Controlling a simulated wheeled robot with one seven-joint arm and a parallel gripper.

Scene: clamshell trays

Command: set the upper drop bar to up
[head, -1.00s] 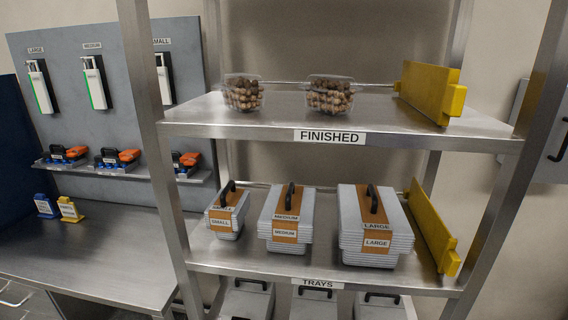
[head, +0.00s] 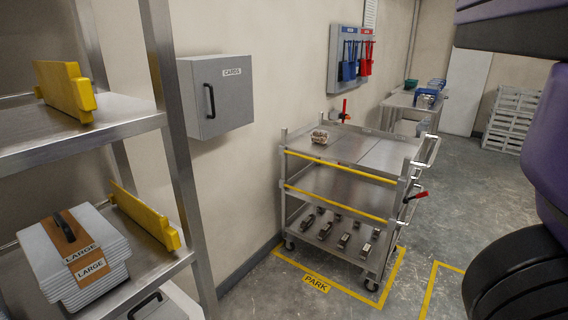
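A steel cart (head: 372,152) stands against the wall right of centre in the head view. Its upper yellow bar (head: 340,168) runs across the near side, just below the top deck, between the corner posts. A lower yellow bar (head: 335,204) runs across the same side near the middle deck. I cannot tell from here whether either bar is latched. My gripper is not in view; purple and black parts of my own arm fill the right edge.
Small dark objects (head: 343,241) sit on the bottom deck. Steel shelving with large trays (head: 75,262) stands at left, beside a grey wall cabinet (head: 217,95). The floor before the cart is clear, with a yellow-marked PARK area (head: 316,284).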

